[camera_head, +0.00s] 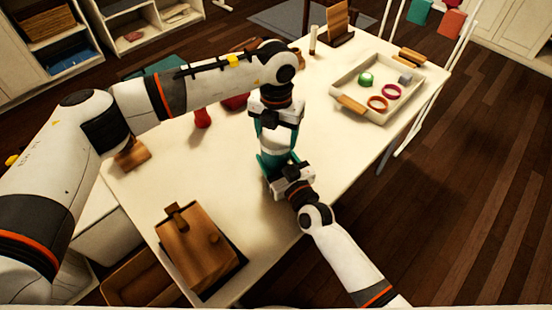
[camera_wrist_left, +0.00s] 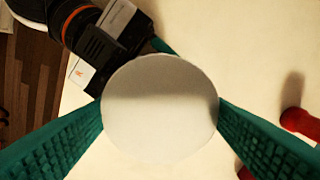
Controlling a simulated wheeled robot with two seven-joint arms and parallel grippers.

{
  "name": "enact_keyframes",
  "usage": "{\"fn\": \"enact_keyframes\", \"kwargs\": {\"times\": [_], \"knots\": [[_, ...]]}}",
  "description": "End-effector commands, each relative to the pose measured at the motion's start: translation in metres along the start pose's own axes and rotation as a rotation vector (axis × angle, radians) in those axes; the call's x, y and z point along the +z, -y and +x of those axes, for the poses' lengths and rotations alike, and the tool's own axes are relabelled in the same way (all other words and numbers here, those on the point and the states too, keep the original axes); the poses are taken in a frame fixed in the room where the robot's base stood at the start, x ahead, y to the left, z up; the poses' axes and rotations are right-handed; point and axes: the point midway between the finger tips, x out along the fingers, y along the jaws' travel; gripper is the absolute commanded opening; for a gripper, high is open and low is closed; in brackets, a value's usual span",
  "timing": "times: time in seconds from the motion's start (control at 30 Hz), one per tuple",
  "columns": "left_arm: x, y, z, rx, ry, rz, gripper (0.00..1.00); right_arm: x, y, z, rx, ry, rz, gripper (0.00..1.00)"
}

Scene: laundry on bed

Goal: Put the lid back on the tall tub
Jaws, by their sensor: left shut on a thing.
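My left gripper (camera_head: 277,132) points straight down over the table. Its teal fingers are shut on the white round lid (camera_wrist_left: 160,108), seen from above as a pale disc in the left wrist view. The white tall tub (camera_head: 276,152) stands upright directly below it. The seam between lid and tub is hidden, so I cannot tell whether they touch. My right gripper (camera_head: 277,163) comes from the front right, low down, with its teal fingers on both sides of the tub. It also shows at the upper left of the left wrist view.
A wooden box (camera_head: 198,250) lies at the table's front left. A cream tray (camera_head: 347,87) with rings and small items is at the back right. A red object (camera_head: 203,117) stands left of the tub. The table (camera_head: 340,160) is clear right of the tub.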

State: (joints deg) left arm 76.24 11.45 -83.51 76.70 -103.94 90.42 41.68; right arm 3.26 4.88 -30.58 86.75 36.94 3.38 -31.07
Motion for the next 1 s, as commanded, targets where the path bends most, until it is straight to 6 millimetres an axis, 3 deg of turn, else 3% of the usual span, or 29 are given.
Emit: {"fn": "enact_keyframes", "kwargs": {"times": [0.17, 0.53, 0.6, 0.73, 0.77, 0.9, 1.0], "knots": [[-0.0003, 0.0006, -0.0003, -0.001, 0.000, 0.173, 0.43, 0.0001, 0.0003, 0.0000, -0.001, 0.000, 0.000, 0.01], [-0.0006, 0.0010, 0.0000, -0.003, 0.000, 0.932, 0.43, 0.0001, 0.0004, -0.0001, -0.001, 0.000, 0.000, 0.01], [-0.0006, 0.0009, 0.0000, -0.002, 0.000, 1.011, 0.43, 0.0000, 0.0004, -0.0001, -0.001, 0.000, 0.000, 0.01], [-0.0007, 0.0009, 0.0000, -0.002, 0.000, 1.001, 0.43, 0.0001, 0.0004, -0.0001, -0.001, 0.000, 0.000, 0.01], [-0.0007, 0.0010, 0.0000, -0.002, 0.000, 1.001, 0.74, 0.0001, 0.0004, -0.0001, -0.001, 0.000, 0.000, 0.01], [-0.0006, 0.0008, 0.0000, -0.002, 0.000, 1.000, 0.96, 0.0000, 0.0004, -0.0001, -0.001, 0.000, 0.000, 0.01], [-0.0005, 0.0006, 0.0001, -0.001, 0.000, 1.000, 0.96, 0.0000, 0.0003, -0.0001, -0.001, 0.000, 0.000, 0.01]]}}
